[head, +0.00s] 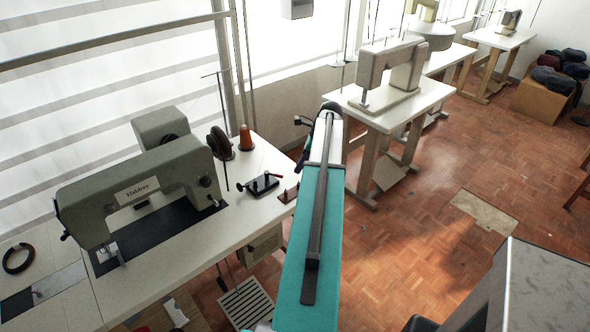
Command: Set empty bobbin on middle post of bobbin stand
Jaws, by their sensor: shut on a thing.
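The empty bobbin does not show in this view. A small dark brown block with a thin upright (288,195) sits at the right edge of the sewing table, partly behind my arm. It may be the bobbin stand, but its posts are too small and too covered to tell apart. My teal arm reaches up the middle of the picture, and a dark part of it bends down behind at the far end. My gripper is hidden behind the arm, so its jaws and anything in them cannot be seen.
A grey-green sewing machine (140,190) stands on the pale table (245,222). Near its right end are a black device with a red handle (262,184), an orange thread cone (246,138) and a dark wheel (220,143). Another machine table (425,98) stands behind; open parquet lies right.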

